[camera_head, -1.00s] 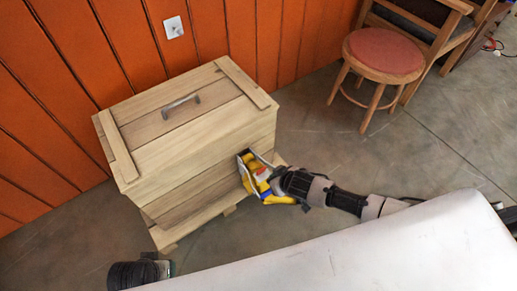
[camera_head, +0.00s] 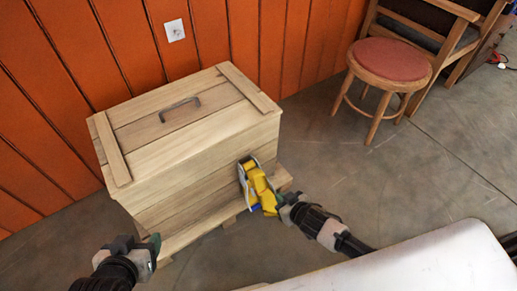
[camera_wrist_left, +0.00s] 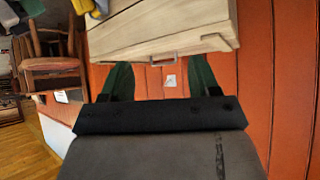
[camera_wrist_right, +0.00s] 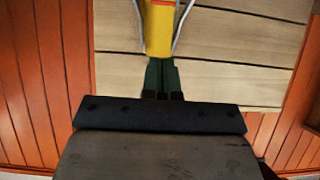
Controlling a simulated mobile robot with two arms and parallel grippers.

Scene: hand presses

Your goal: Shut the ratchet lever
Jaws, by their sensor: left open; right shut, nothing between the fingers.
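The ratchet (camera_head: 262,188), with a yellow lever and a pale metal frame, is on the front face of a wooden chest (camera_head: 190,160). Its lever slants down and to the right, with a blue part at its lower end. In the right wrist view the yellow lever (camera_wrist_right: 159,28) is just ahead of the fingertips. My right gripper (camera_head: 284,200) is shut and empty beside the lever's lower end; whether it touches is unclear. My left gripper (camera_head: 152,246) is open and empty near the chest's lower left front corner. It also shows in the left wrist view (camera_wrist_left: 162,78).
The chest has a dark lid handle (camera_head: 180,109) and stands against an orange plank wall (camera_head: 60,100). A stool with a red seat (camera_head: 392,60) stands at the right. The grey floor (camera_head: 320,160) between stool and chest is clear.

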